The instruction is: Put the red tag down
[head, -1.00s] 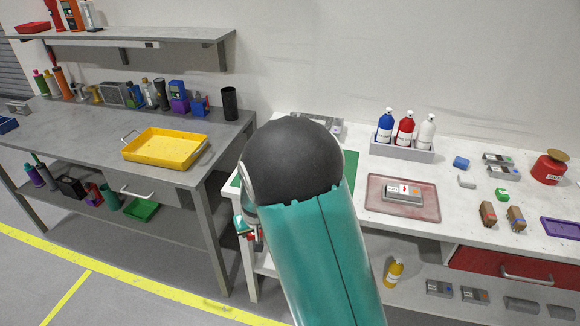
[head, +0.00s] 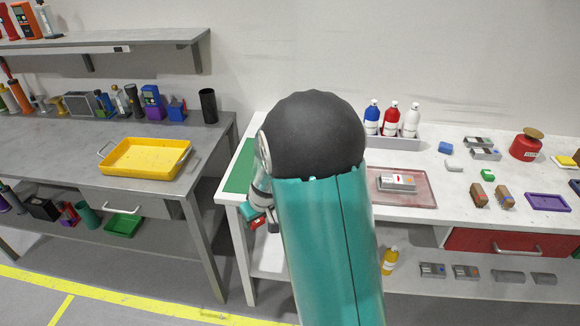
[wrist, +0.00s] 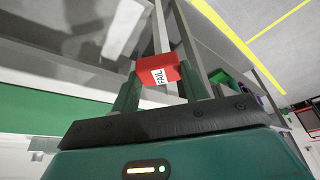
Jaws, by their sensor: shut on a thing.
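The red tag (wrist: 158,76) is a small red block with a white label reading FAIL, seen in the wrist view. My gripper (wrist: 160,88) is shut on it, one finger at each side. In the head view, my gripper (head: 262,217) shows at the left of my arm, low by the front left corner of the white bench (head: 228,195). A bit of red shows there between the jaws. My arm hides much of the bench's left part. The tag appears held in the air, apart from any surface.
A green mat (head: 240,172) lies at the white bench's left end. A reddish tray (head: 415,198) with a grey device (head: 396,182) is right of my arm. A bottle rack (head: 400,143) stands behind. The grey bench (head: 60,150) with a yellow tray (head: 146,160) is across a gap.

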